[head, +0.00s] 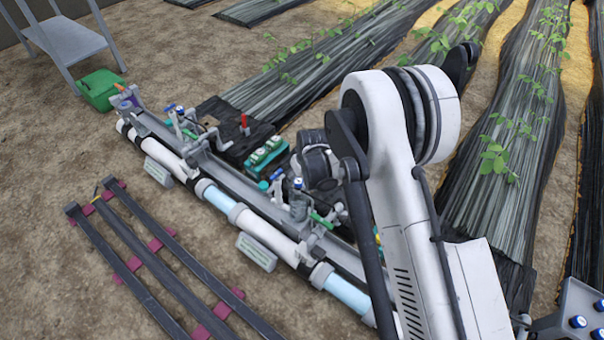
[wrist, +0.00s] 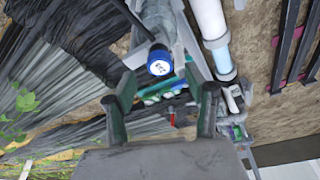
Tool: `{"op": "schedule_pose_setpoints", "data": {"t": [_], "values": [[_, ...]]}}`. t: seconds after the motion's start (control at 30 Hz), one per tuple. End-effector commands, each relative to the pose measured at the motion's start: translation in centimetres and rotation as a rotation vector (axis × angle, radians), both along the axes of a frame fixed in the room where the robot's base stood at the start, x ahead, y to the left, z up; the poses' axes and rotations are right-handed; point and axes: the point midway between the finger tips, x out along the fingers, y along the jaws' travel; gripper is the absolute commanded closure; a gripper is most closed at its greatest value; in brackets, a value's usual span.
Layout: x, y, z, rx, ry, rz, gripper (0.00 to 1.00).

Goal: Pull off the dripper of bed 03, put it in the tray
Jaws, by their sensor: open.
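My gripper (wrist: 160,88) is open in the wrist view, its two dark green-and-grey fingers spread apart with nothing held between them. A round blue cap with a white marked face (wrist: 159,67) shows just beyond and between the fingertips. Its marking is too small to read surely, and I cannot tell whether it belongs to the bed 03 dripper. In the head view my arm hides part of the skid, and the fingertips are not clear. A teal tray-like holder with pale green pieces (head: 265,157) stands behind the pipe; I cannot tell whether it is the task's tray.
The white and light-blue pipe (head: 262,230) runs diagonally with valves and fittings along it. A green box (head: 100,89) stands on the soil near a grey stand (head: 68,40). Dark rails (head: 152,262) lie at front left. Plastic-covered beds (head: 325,52) lie behind.

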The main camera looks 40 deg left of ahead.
Motion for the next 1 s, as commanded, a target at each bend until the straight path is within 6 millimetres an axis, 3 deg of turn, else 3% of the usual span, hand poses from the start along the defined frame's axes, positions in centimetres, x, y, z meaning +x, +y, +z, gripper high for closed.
{"op": "schedule_pose_setpoints", "data": {"t": [0.1,0.3,0.7,1.0], "values": [[0.2,0.5,-2.0,0.0,0.0,0.0,0.5],[0.4,1.0,-3.7,0.0,0.0,0.0,0.5],[0.5,1.2,-4.2,0.0,0.0,0.0,0.5],[0.5,1.2,-4.2,0.0,0.0,0.0,0.89]]}}
